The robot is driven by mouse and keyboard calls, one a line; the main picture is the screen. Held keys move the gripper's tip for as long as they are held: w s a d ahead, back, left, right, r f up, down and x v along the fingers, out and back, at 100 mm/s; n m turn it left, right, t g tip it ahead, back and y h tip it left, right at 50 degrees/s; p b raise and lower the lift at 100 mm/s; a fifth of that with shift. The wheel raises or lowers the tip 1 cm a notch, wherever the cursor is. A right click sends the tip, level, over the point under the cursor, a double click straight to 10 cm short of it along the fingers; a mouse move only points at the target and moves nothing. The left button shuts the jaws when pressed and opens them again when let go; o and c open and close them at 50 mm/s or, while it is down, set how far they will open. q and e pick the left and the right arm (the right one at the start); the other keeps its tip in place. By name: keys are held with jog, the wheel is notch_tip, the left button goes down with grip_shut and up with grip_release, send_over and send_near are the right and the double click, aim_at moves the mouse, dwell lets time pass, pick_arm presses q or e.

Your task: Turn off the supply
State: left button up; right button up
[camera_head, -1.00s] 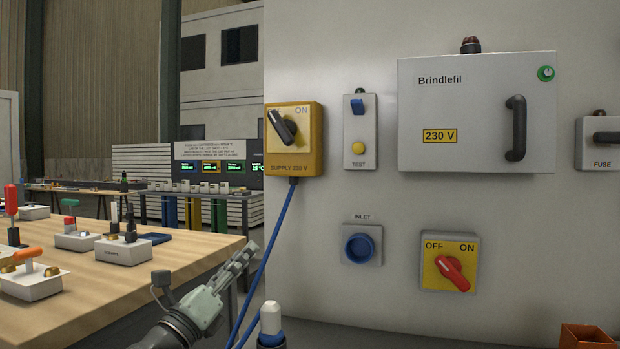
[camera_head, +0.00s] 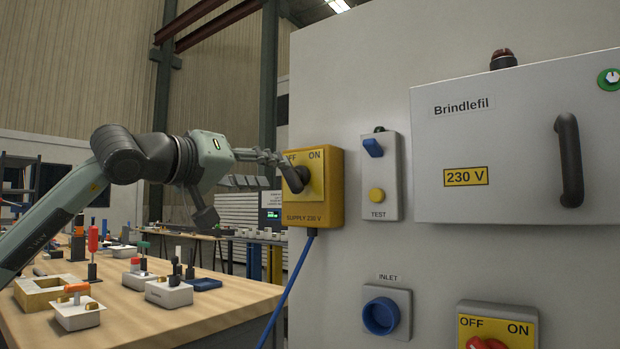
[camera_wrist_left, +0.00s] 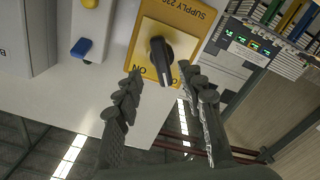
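The yellow supply switch box (camera_head: 328,200) is on the grey panel's left edge, marked OFF and ON, with "SUPPLY 230 V" below. Its black rotary knob (camera_head: 293,178) slants up and left in the head view; I cannot tell for sure which mark it points at. My left gripper (camera_head: 274,158) is at the box's left side, its fingers partly hidden by each other. In the left wrist view the gripper (camera_wrist_left: 161,80) is open, one finger each side of the black knob (camera_wrist_left: 158,62), apart from it. My right gripper is not in view.
A test box (camera_head: 393,185), a Brindlefil cabinet (camera_head: 530,110) with a black handle, an inlet (camera_head: 381,316) and a red-knobbed switch (camera_head: 497,330) are on the panel. A blue cable (camera_head: 287,295) hangs below the supply box. A wooden table (camera_head: 215,310) with small devices is left.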

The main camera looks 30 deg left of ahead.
aim_at(287, 174)
pick_arm(q)
jog(key=shift+w+a+r, duration=0.1)
jog(key=shift+w+r, duration=0.05)
jog(key=shift+w, duration=0.1)
jog(key=w+p, duration=0.2)
jog(key=w, duration=0.4)
jog(key=shift+d, duration=0.2)
jog(key=shift+w, duration=0.55)
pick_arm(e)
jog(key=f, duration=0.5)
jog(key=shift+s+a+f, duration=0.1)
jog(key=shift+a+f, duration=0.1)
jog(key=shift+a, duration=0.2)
pick_arm(q)
jog(key=shift+c, duration=0.2)
jog(key=c, duration=0.7)
jog(key=shift+n, duration=1.4)
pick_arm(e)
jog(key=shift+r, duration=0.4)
